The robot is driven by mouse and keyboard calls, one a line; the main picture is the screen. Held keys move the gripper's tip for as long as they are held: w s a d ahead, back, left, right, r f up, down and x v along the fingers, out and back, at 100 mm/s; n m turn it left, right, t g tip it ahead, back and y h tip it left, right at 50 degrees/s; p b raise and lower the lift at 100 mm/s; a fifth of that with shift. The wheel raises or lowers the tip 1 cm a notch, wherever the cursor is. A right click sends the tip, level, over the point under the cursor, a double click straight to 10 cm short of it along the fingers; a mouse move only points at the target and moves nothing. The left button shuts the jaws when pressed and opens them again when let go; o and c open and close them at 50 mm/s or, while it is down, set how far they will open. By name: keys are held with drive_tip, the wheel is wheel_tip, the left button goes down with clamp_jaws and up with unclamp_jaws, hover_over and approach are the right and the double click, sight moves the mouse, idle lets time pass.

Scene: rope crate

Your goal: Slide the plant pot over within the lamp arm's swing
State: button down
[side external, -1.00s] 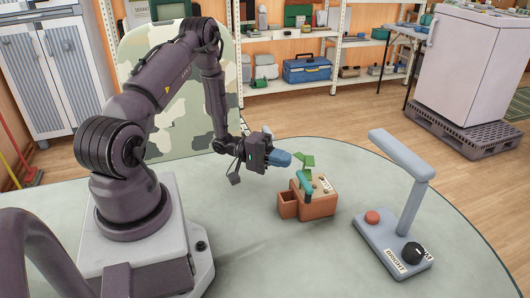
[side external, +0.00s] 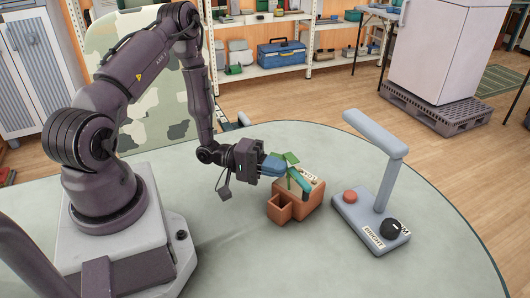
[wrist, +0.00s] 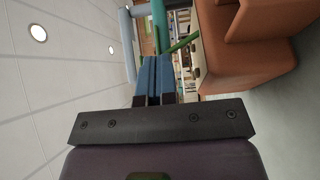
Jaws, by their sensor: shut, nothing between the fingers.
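The plant pot (side external: 312,197) is a boxy terracotta block with a pale label on top and a smaller open square box at its left front. Green and teal plant parts (side external: 297,180) rise from it. The lamp (side external: 385,160) stands to its right, its flat grey arm raised on a post. My gripper (side external: 283,168) is shut and empty, its blue fingers beside the plant at the pot's upper left; contact cannot be told. In the wrist view, the shut fingers (wrist: 155,75) point toward the green stems (wrist: 182,44), with the pot (wrist: 225,60) to the right.
The lamp base (side external: 350,224) carries a red button (side external: 350,196) and a black knob (side external: 390,228). A gap of bare round tabletop (side external: 290,265) separates pot and lamp, and the front is clear. Shelves and a white cabinet stand off behind the table.

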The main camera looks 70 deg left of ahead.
sight(293, 197)
drive_tip(key=d, duration=0.8)
drive_tip(key=shift+d, duration=0.2)
idle(0.6)
